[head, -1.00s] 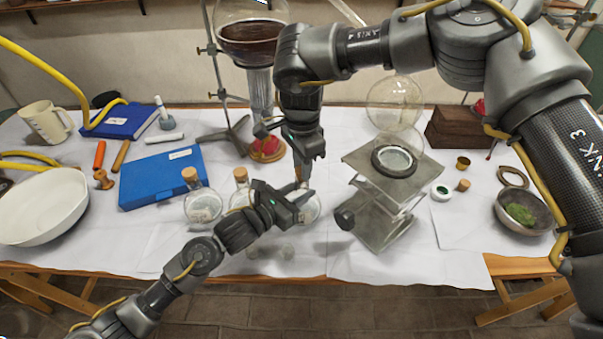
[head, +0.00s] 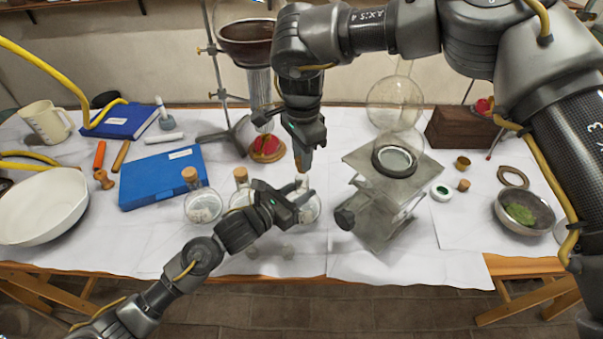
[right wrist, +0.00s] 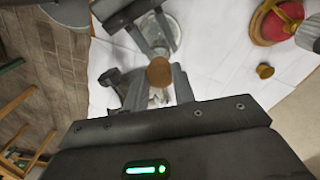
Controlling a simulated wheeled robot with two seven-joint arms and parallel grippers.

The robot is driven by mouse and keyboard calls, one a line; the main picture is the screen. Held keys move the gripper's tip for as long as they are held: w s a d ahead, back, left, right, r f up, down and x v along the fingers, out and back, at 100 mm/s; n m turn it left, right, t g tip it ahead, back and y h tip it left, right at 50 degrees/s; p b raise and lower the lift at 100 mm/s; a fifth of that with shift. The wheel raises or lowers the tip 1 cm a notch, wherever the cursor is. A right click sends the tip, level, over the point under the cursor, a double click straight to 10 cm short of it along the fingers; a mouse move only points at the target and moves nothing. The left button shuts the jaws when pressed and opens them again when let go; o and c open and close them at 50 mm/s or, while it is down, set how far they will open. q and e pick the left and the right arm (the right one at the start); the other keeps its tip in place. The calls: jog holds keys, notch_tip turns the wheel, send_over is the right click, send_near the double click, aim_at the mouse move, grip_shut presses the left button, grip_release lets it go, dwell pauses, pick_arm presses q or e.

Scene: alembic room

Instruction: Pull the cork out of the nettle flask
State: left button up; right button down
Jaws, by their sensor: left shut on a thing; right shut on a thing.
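The nettle flask (head: 309,212) is a round clear glass flask at the right end of a row of flasks near the table's front. My left gripper (head: 297,203) is shut on it, partly hiding it. My right gripper (head: 304,163) is above the flask, pointing down, and is shut on a brown cork. In the right wrist view the cork (right wrist: 160,72) shows as a brown disc between the fingertips. The cork appears above the flask's neck; the fingers hide the exact gap.
Two other corked flasks (head: 203,205) (head: 239,198) stand left of it. A lab jack (head: 365,165) with glassware stands close on the right. A retort stand (head: 222,70) and a red item on a wooden base (head: 266,150) are behind.

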jog(key=shift+r, duration=0.35)
pick_arm(q)
jog(key=o, duration=1)
